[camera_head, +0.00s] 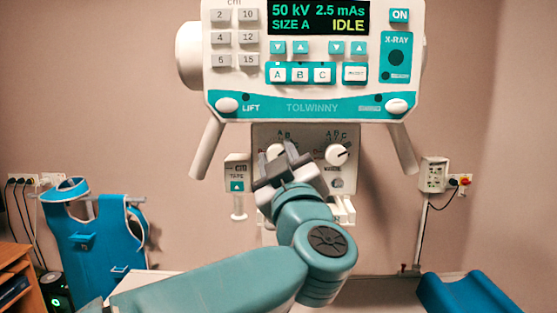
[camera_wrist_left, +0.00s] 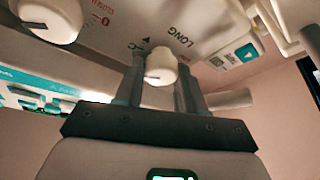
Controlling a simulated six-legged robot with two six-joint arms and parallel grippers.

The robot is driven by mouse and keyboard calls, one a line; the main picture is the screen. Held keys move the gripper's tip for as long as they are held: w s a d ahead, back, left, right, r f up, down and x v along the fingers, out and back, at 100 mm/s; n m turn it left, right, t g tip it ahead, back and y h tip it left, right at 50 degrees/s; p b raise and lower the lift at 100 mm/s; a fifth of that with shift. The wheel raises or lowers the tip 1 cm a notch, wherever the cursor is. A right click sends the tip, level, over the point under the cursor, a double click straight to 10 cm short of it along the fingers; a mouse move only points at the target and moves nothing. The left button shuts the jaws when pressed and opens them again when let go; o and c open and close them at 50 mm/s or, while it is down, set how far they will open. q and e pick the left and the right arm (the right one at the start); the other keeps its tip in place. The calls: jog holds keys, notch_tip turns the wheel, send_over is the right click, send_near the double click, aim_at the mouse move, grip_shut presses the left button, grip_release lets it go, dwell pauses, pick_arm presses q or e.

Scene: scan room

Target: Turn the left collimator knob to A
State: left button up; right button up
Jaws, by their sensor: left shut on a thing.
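The left collimator knob (camera_head: 274,152) is a white round knob on the panel under the X-ray head, partly hidden by my gripper in the head view. My left gripper (camera_head: 287,158) is at this knob, with its fingers pointing up to the panel. In the left wrist view the white knob (camera_wrist_left: 160,66) sits between the two grey fingers of my gripper (camera_wrist_left: 158,85), which is shut on it. The word LONG is printed beside it. The pointer's exact letter cannot be read. The right collimator knob (camera_head: 337,154) is free, its dark mark pointing right. My right gripper is not in view.
The console display (camera_head: 320,16) reads SIZE A and IDLE. Two grey handles (camera_head: 207,150) hang at the console's sides. A tape holder (camera_head: 237,172) is left of the panel. A blue apron (camera_head: 100,235) hangs at left, and a blue cushion (camera_head: 466,294) lies at lower right.

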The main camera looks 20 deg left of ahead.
pick_arm(q)
jog(key=n+g, duration=0.1)
jog(key=n, duration=0.2)
jog(key=n+g+p, duration=0.1)
jog(key=n, duration=0.2)
jog(key=n+g+y+p, duration=0.1)
jog(key=n+g, duration=0.1)
jog(key=n, duration=0.2)
jog(key=shift+d+r, duration=0.1)
jog(key=shift+r, duration=0.05)
jog(key=shift+n, duration=0.3)
